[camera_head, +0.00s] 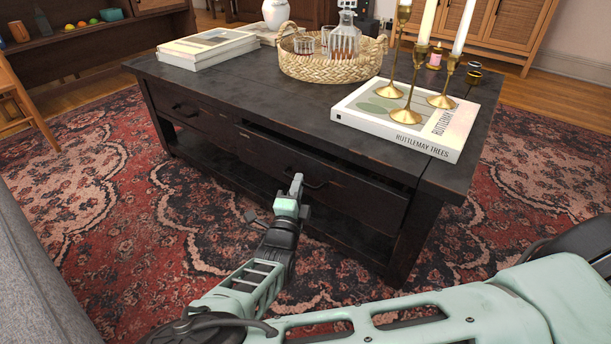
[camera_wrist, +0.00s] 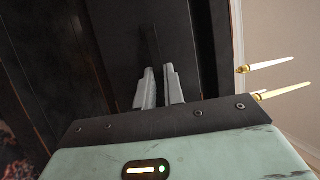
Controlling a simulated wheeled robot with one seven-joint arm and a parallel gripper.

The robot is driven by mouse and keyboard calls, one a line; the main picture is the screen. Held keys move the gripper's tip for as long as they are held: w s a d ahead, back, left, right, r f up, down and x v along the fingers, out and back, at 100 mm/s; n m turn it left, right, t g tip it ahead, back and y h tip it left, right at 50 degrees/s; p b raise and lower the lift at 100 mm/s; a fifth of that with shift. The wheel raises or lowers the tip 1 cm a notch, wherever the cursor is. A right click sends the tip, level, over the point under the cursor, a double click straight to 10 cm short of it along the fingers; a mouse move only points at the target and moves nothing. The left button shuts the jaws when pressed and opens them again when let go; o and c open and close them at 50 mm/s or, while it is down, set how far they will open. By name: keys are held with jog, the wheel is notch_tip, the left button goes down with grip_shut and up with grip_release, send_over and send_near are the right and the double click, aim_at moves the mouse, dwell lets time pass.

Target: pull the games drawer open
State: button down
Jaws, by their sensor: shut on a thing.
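The dark wooden coffee table (camera_head: 230,85) has two drawers side by side in its long front. My gripper (camera_head: 297,182) is at the right drawer (camera_head: 365,192), with its fingers shut on the dark handle (camera_head: 316,185). This drawer front stands a little out from the table, with a dark gap along its top edge. Nothing inside the drawer can be seen. The left drawer (camera_head: 205,118) is closed. In the wrist view, the two grey fingers of my gripper (camera_wrist: 160,88) point at the dark drawer front; the handle between them is hard to make out.
On the table are a woven tray (camera_head: 330,68) with a decanter and glasses, a stack of books (camera_head: 208,48), and a large white book (camera_head: 405,120) bearing brass candlesticks (camera_head: 410,85). A grey sofa (camera_head: 35,270) is at the left. The patterned rug (camera_head: 110,200) before the drawers is clear.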

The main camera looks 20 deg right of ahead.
jog(key=s+a+p, duration=0.3)
jog(key=s+a, duration=0.8)
jog(key=a, duration=0.5)
jog(key=shift+s+a, duration=0.15)
jog(key=shift+s, duration=0.25)
jog(key=c, duration=1.5)
grip_release()
